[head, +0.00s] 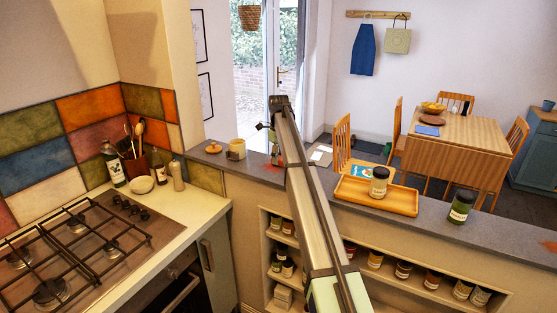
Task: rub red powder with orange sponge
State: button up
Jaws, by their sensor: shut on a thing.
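My gripper (274,150) points down over the grey ledge (330,190), left of my arm, and is small and partly hidden by it. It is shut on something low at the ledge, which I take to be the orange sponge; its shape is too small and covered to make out. Red powder (270,166) lies on the ledge around and below the gripper, partly behind my arm. Another reddish patch (549,246) lies on the ledge at the far right edge of the view.
A wooden tray (400,201) with a jar (379,182) and a dark jar (461,207) stand to the right. Shelves of jars are below the ledge; a gas hob (75,250) is left.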

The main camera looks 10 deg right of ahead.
aim_at(267, 168)
jog(key=shift+a, duration=0.55)
jog(key=shift+s+a+f, duration=0.1)
jog(key=shift+s+a, duration=0.15)
jog(key=shift+a, duration=0.05)
jog(key=shift+s+a, duration=0.3)
jog(key=shift+s, duration=0.45)
jog(key=shift+s+a+b, duration=0.3)
jog(key=shift+s+a, duration=1.45)
jog(key=shift+s, duration=0.2)
jog(key=shift+w+a, duration=0.15)
jog(key=shift+w, duration=0.15)
jog(key=shift+w+a, duration=0.55)
jog(key=shift+w, duration=0.3)
jog(key=shift+w+d, duration=0.25)
jog(key=shift+w, duration=0.1)
jog(key=shift+w+d+p, duration=0.3)
jog(key=shift+w+d, duration=0.1)
jog(key=shift+d, duration=0.3)
jog(key=shift+w+d, duration=1.45)
jog(key=shift+w, duration=0.3)
jog(key=shift+w+d+r, duration=0.2)
jog(key=shift+w+d, duration=0.05)
notch_tip(267, 168, up, 3)
jog(key=shift+s+a+r+p, duration=0.1)
jog(key=shift+s+r+p, duration=0.05)
jog(key=shift+p, duration=0.7)
jog(key=shift+r+p, duration=0.95)
jog(key=shift+r, duration=1.3)
